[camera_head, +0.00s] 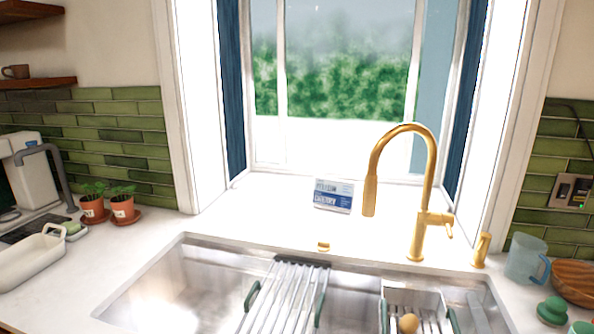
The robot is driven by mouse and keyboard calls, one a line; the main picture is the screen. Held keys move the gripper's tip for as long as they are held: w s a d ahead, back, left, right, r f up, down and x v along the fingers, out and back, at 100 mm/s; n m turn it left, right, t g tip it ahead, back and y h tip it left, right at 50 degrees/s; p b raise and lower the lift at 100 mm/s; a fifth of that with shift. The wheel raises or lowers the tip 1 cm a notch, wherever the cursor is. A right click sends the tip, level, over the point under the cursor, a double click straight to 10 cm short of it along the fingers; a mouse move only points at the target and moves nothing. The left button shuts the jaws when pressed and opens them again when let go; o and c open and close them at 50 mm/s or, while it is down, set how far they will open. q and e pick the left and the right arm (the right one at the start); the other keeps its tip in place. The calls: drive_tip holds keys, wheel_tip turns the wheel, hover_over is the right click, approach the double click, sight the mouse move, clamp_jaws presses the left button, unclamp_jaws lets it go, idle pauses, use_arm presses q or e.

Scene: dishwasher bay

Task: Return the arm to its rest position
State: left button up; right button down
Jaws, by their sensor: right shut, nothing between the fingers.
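Neither of my grippers can be made out in the head view, and no part of my arms is clear in it. The view looks over a steel sink (180,284) set in a white counter below a window. A gold faucet (428,190) stands behind the sink on the right.
A drying rack (290,285) with green handles and a utensil caddy (412,294) sit in the sink. Potted plants (93,207) and a white tub (32,262) stand left. A blue-handled pitcher (524,260), a wooden bowl (575,280) and a green item (552,310) stand right.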

drive_tip(key=s+a+f+m+g+h, duration=0.1)
drive_tip(key=s+a+f+m+g, duration=0.1)
drive_tip(key=s+f+m+g, duration=0.85)
drive_tip(key=s+a+f+m+g+y, duration=0.5)
drive_tip(key=s+a+f+m, duration=0.3)
drive_tip(key=s+a, duration=0.45)
wheel_tip(320, 180, down, 26)
drive_tip(key=s+b, duration=0.2)
drive_tip(key=b, duration=0.2)
use_arm(q)
wheel_tip(320, 180, down, 8)
drive_tip(key=s+b, duration=0.2)
drive_tip(key=b, duration=0.2)
drive_tip(key=shift+f, duration=0.25)
use_arm(e)
drive_tip(key=s+d+f+g, duration=0.2)
drive_tip(key=s+d+f, duration=0.1)
drive_tip(key=s+f, duration=1.1)
wheel_tip(320, 180, down, 3)
drive_tip(key=shift+s+f, duration=0.1)
drive_tip(key=shift+s, duration=0.3)
